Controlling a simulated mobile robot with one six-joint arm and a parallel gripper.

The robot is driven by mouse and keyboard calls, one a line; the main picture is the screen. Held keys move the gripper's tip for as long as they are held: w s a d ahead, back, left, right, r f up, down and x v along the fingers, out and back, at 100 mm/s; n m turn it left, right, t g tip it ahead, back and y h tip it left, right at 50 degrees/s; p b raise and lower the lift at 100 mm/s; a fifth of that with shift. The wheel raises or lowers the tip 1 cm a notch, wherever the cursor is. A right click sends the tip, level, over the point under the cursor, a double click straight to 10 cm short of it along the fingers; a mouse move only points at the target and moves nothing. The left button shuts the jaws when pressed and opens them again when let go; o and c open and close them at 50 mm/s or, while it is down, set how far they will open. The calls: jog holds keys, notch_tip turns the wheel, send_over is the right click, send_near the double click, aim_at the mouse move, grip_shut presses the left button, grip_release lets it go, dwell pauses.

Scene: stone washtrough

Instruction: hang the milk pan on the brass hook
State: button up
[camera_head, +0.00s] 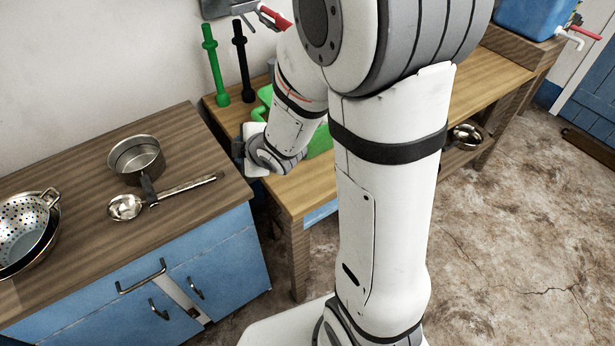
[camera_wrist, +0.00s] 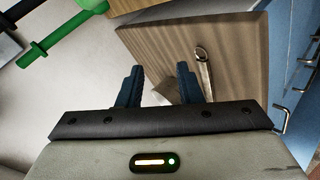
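The milk pan (camera_head: 137,158), a small steel pan with a dark handle, stands upright on the brown wooden counter (camera_head: 75,150). Its handle points toward the counter front and meets or crosses a steel ladle (camera_head: 165,195); I cannot tell if they touch. My gripper (camera_wrist: 158,72) is open, with two dark blue fingers apart and nothing seen held between them. In the head view it is partly hidden at the end of my arm, to the right of the pan and apart from it. I see no brass hook in either view.
A perforated colander (camera_head: 22,225) rests in a bowl at the counter's left. A green upright (camera_head: 215,65) and a black one (camera_head: 242,62) stand near the wall on the lower wooden bench. Blue cupboard doors with handles (camera_head: 142,277) face the floor.

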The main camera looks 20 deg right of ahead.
jog(key=s+d+r+m+g+h, duration=0.3)
jog(key=s+d+r+m+h, duration=0.1)
jog(key=s+d+m, duration=0.35)
jog(key=s+r+m+g, duration=0.2)
jog(key=s+m, duration=0.2)
jog(key=s, duration=0.2)
jog(key=s+d+r+m+g, duration=0.1)
jog(key=s+r+m+g, duration=0.1)
jog(key=s+m, duration=0.3)
jog(key=shift+s+r+g, duration=0.3)
jog(key=shift+s+r, duration=0.1)
jog(key=shift+s, duration=0.8)
jog(key=shift+w+p+v, duration=0.2)
jog(key=shift+p+v, duration=0.7)
jog(key=shift+v, duration=0.1)
